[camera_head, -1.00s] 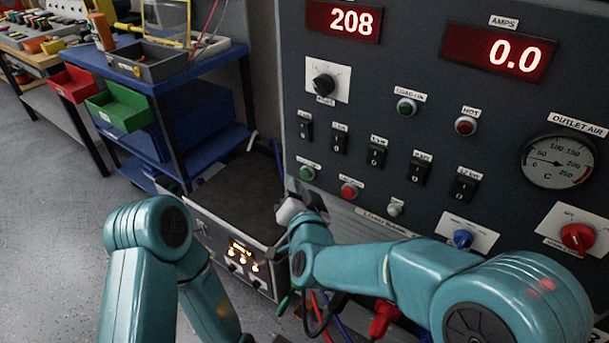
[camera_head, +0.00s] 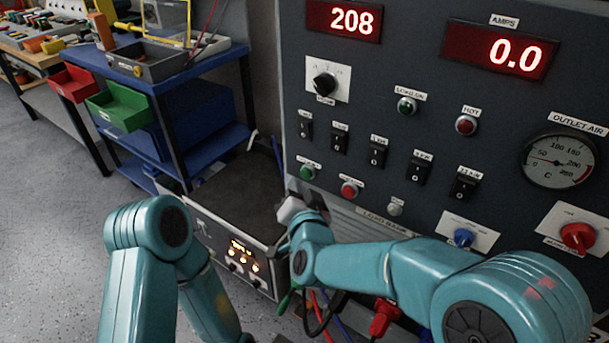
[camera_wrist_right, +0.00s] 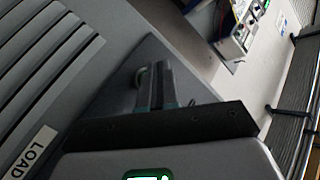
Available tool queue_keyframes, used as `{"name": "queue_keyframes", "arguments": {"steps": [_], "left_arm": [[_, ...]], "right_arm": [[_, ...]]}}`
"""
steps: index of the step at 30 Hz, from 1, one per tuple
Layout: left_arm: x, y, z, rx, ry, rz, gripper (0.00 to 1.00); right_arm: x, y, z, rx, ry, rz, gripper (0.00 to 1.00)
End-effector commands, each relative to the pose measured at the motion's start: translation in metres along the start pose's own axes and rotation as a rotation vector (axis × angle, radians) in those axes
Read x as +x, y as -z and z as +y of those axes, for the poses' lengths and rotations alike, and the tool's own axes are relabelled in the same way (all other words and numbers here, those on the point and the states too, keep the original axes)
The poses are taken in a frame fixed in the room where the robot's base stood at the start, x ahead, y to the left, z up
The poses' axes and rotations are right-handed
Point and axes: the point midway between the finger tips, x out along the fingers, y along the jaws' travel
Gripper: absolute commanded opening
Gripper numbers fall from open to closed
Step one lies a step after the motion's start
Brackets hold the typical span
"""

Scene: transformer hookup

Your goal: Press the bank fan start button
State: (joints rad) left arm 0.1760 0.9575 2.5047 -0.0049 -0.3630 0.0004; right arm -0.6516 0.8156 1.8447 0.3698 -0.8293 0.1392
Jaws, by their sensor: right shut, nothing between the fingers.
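The load bank panel (camera_head: 440,120) fills the right of the head view. A green button (camera_head: 307,172) sits at its lower left, with a label too blurred to read well. A red button (camera_head: 349,189) is to its right. My right gripper (camera_head: 290,208) is just below and left of the green button, partly hidden by its own wrist. In the right wrist view its fingers (camera_wrist_right: 157,88) are shut and empty, close to the grey panel face. A small round grey part (camera_wrist_right: 141,77) shows beside the fingertips; I cannot tell what it is. My left gripper is out of view.
A black-topped box with lit indicators (camera_head: 243,262) stands left of the panel. A blue shelf cart (camera_head: 170,110) holds red and green bins. Rocker switches (camera_head: 377,152) and a blue knob (camera_head: 463,238) are on the panel. Red and blue cables hang below.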

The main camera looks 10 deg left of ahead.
Motion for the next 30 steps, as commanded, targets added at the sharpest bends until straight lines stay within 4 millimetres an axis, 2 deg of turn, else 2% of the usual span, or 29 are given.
{"name": "queue_keyframes", "arguments": {"steps": [30], "left_arm": [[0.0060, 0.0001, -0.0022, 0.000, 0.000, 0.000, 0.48]], "right_arm": [[0.0067, 0.0050, 0.0048, 0.000, 0.000, 0.000, 0.00]]}}
